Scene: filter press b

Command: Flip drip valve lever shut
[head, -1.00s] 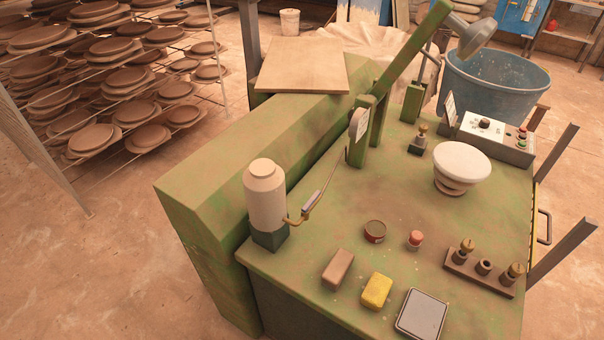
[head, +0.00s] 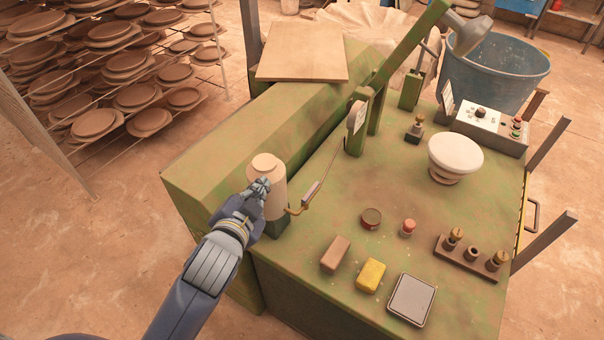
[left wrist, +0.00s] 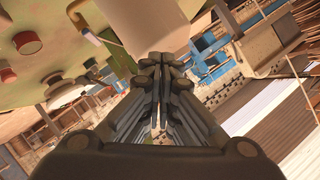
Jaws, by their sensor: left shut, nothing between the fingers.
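A cream bottle (head: 266,163) stands upright on a dark green block (head: 275,229) at the left edge of the green machine top. A brass spout (head: 294,211) comes out on its right. A lever with a grey grip (head: 311,194) stands up from the spout, tilted to the upper right. My left gripper (head: 262,185) is shut and empty, in front of the bottle; I cannot tell whether it touches. In the left wrist view my shut fingers (left wrist: 160,72) point toward the pale bottle (left wrist: 150,25). My right gripper is not in view.
On the machine top (head: 330,230) are a brown block (head: 335,254), a yellow sponge (head: 371,275), a grey square pad (head: 411,299), a small tin (head: 371,218) and a red button (head: 408,227). A white round head (head: 455,153) stands farther right. A board (head: 302,60) lies behind.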

